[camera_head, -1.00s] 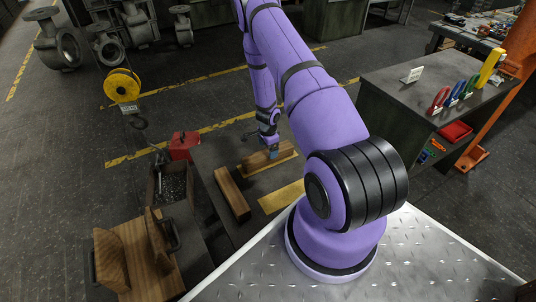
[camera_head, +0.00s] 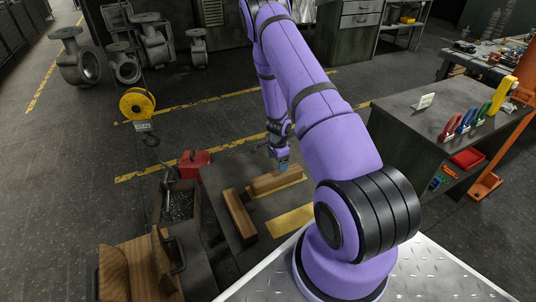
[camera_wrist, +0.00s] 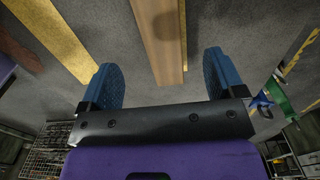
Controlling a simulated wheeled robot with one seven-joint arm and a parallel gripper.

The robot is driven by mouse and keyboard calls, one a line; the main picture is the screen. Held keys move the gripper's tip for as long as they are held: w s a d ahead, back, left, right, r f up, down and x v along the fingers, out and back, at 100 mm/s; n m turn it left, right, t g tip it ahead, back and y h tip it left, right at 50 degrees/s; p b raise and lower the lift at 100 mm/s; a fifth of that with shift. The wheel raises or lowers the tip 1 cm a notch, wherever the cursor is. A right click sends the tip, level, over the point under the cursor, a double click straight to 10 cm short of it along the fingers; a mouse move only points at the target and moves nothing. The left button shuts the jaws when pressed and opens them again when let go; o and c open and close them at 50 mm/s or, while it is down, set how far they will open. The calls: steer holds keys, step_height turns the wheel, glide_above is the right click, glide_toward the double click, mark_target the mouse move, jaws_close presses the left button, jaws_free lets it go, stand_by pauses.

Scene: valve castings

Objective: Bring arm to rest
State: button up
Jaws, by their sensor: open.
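My gripper (camera_head: 283,168) is open, at the end of my purple arm, over the low dark table. In the wrist view its two blue fingers (camera_wrist: 160,65) stand wide apart with nothing held between them. A long wooden block (camera_head: 262,186) lies on a yellow-marked patch just below and beside the gripper. That block also shows in the wrist view (camera_wrist: 160,30), beyond the fingertips. I cannot tell the exact gap between them.
A second wooden block (camera_head: 239,214) and an empty yellow patch (camera_head: 290,221) are on the same table. A dark bench (camera_head: 420,110) with coloured tools stands right.

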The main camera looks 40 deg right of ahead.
steer(key=w+a+r+n+t, duration=0.15)
steer(key=a+r, duration=0.25)
steer(key=r, duration=0.6)
steer(key=w+a+r+n+y, duration=0.1)
steer(key=a+r+n, duration=0.25)
steer(key=r, duration=0.55)
steer(key=w+a+r+n+t, duration=0.15)
steer(key=a+r, duration=0.25)
steer(key=r, duration=0.6)
steer(key=s+a+r+n, duration=0.3)
steer(key=s+a+r, duration=0.1)
steer(key=r, duration=0.4)
steer(key=s+a+r+n, duration=0.3)
steer(key=a+r, duration=0.2)
steer(key=r, duration=0.2)
steer(key=s+a+r+n, duration=0.2)
steer(key=s+r, duration=0.1)
steer(key=s, duration=0.4)
steer(key=s+a+r+n+t, duration=0.1)
steer(key=s+a+r+n, duration=0.1)
steer(key=s, duration=0.6)
steer(key=s+a+r+n+t+h, duration=0.1)
steer(key=s+a+r+n, duration=0.1)
steer(key=s+r+n, duration=0.2)
steer(key=s+r, duration=0.2)
steer(key=s, duration=0.2)
steer(key=shift+s+r, duration=0.2)
steer(key=shift+s, duration=0.05)
